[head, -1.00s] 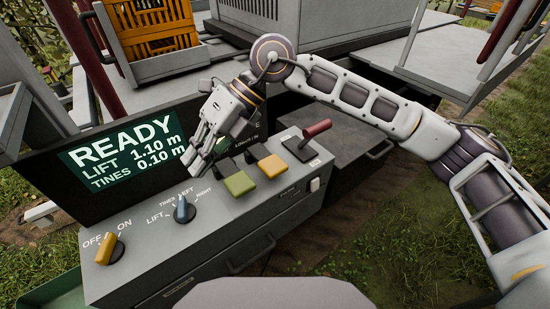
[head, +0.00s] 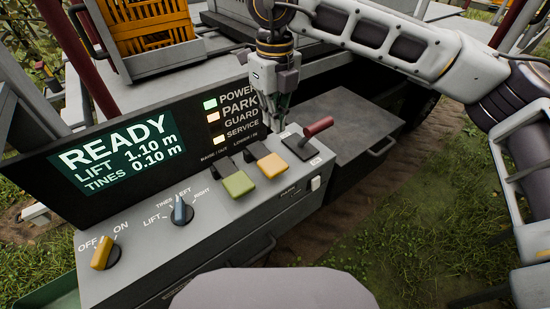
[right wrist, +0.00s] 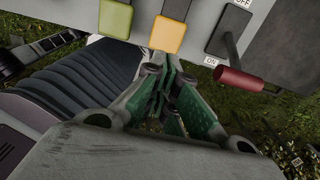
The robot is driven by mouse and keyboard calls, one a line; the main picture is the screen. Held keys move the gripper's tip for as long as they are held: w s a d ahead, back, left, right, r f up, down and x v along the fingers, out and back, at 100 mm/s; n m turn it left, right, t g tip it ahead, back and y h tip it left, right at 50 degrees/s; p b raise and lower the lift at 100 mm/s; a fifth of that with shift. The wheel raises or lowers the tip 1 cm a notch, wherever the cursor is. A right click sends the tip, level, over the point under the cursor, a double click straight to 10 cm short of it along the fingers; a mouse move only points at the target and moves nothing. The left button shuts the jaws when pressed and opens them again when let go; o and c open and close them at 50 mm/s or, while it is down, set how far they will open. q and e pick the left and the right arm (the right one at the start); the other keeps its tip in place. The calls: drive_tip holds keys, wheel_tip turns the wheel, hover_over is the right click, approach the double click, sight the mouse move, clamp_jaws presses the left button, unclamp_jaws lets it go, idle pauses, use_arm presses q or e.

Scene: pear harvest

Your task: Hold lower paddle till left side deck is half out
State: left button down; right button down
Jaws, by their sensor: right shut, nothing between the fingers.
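The yellow paddle (head: 272,166), under the LOWER / IN label, sits on the sloping console beside the green paddle (head: 238,184). My right gripper (head: 273,124) points down just behind the yellow paddle, shut and empty; contact cannot be told. In the right wrist view the shut fingertips (right wrist: 166,78) lie close to the yellow paddle (right wrist: 168,35). The blue selector knob (head: 181,211) points up toward the LEFT label. The screen (head: 120,148) reads READY, LIFT 1.10 m, TINES 0.10 m. Which surface is the left side deck is not clear. My left gripper is out of view.
A red-handled lever (head: 316,127) stands just right of the yellow paddle, close to my gripper. The yellow OFF/ON knob (head: 104,253) is at the console's left. Lamps for POWER, PARK and SERVICE (head: 219,140) are lit. An orange crate (head: 155,28) stands behind.

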sight(275, 168)
drive_tip(key=shift+d+r, duration=0.1)
drive_tip(key=shift+d, duration=0.05)
idle(0.3)
drive_tip(key=shift+f+p, duration=1.6)
drive_tip(key=shift+f, duration=5.45)
